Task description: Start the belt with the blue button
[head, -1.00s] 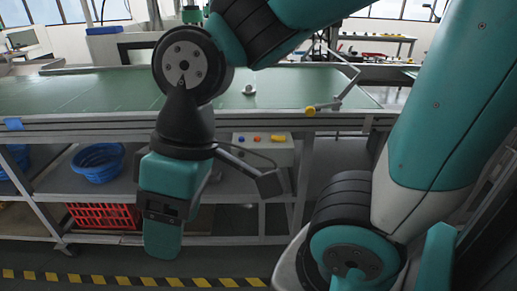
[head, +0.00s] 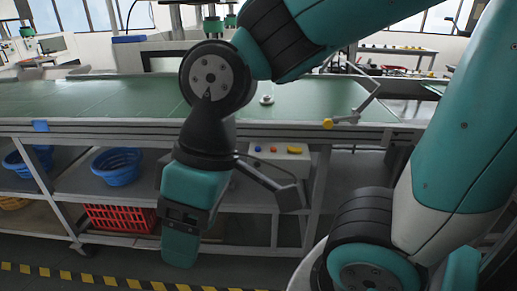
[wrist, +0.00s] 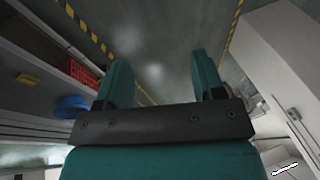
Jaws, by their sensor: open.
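The blue button (head: 258,149) sits at the left end of a light grey control box (head: 280,160) under the belt's front edge. An orange-red button (head: 273,149) and a wide yellow one (head: 294,150) are to its right. The green belt (head: 110,98) lies above and behind the box. My gripper (head: 181,250) hangs pointing down, left of and lower than the box, apart from it in the picture. In the wrist view its two teal fingers (wrist: 160,65) are spread with nothing between them, over grey floor. The buttons cannot be made out in the wrist view.
A hinged arm with a yellow end (head: 328,123) stands at the belt's right. Blue baskets (head: 117,167) and a red crate (head: 120,218) are on shelves below; the blue basket (wrist: 72,106) also shows in the wrist view. Striped floor tape (head: 60,275) runs in front.

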